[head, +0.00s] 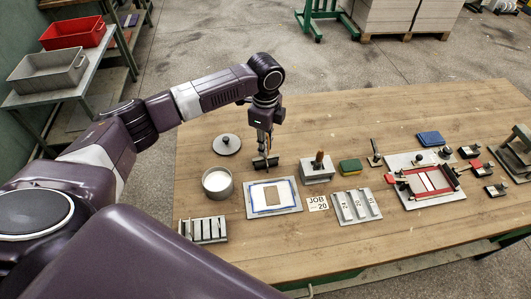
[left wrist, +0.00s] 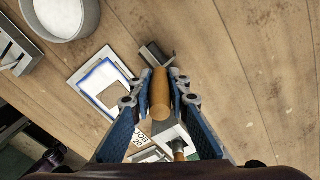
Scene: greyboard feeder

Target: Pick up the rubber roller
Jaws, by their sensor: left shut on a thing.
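The rubber roller has a dark cylinder (head: 265,162) in a small frame and a wooden handle. In the left wrist view its handle (left wrist: 160,98) stands between my blue fingers, with the dark roller head (left wrist: 155,54) beyond them. My left gripper (head: 265,146) is shut on the handle, pointing down behind the framed board tray. It also shows in the left wrist view (left wrist: 160,85). I cannot tell whether the roller head touches the table. My right gripper is not in view.
Close by are a tray with a brown board (head: 272,210), a round pot of white paste (head: 217,182), its grey lid (head: 227,144) and a grey block with a wooden handle (head: 317,173). A red-railed jig (head: 426,205) stands right. The table's back middle (head: 330,115) is bare.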

